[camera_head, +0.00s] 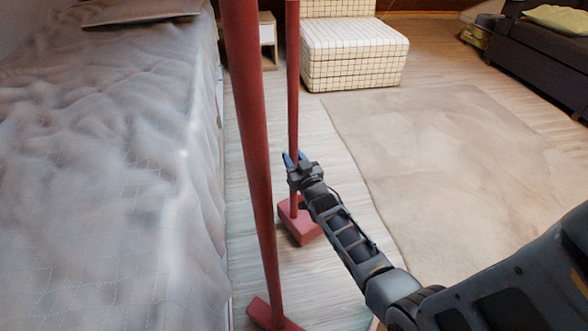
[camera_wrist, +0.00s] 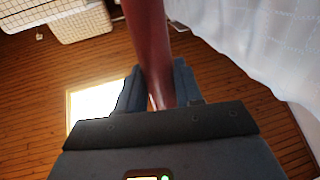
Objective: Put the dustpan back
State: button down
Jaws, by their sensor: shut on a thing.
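The dustpan is a long red handle (camera_head: 293,80) with a boxy red pan (camera_head: 300,225) at its lower end. My gripper (camera_head: 293,160) is shut on the handle, a little above the pan. In the wrist view the handle (camera_wrist: 147,40) runs up from between my fingers (camera_wrist: 158,92). The dustpan is roughly upright; I cannot tell whether the pan touches the floor. A second red pole with a wide flat foot, broom-like (camera_head: 250,130), stands nearer the camera, to the left of my gripper. Its top is cut off by the picture edge.
A bed with a grey quilt (camera_head: 110,170) fills the left side. A beige rug (camera_head: 450,170) lies to the right on the wood floor (camera_head: 300,130). A checked white seat (camera_head: 352,55) and a small nightstand (camera_head: 267,40) stand at the back, with a dark sofa (camera_head: 540,50) at far right.

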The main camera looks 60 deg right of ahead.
jog(key=shift+f+b, duration=0.6)
jog(key=shift+f, duration=0.85)
jog(key=shift+f, duration=0.2)
jog(key=c, duration=0.7)
grip_release()
jog(key=shift+c, duration=0.2)
jog(key=shift+r, duration=0.1)
jog(key=p+v, duration=0.3)
jog(key=v, duration=0.9)
jog(key=shift+p, duration=0.3)
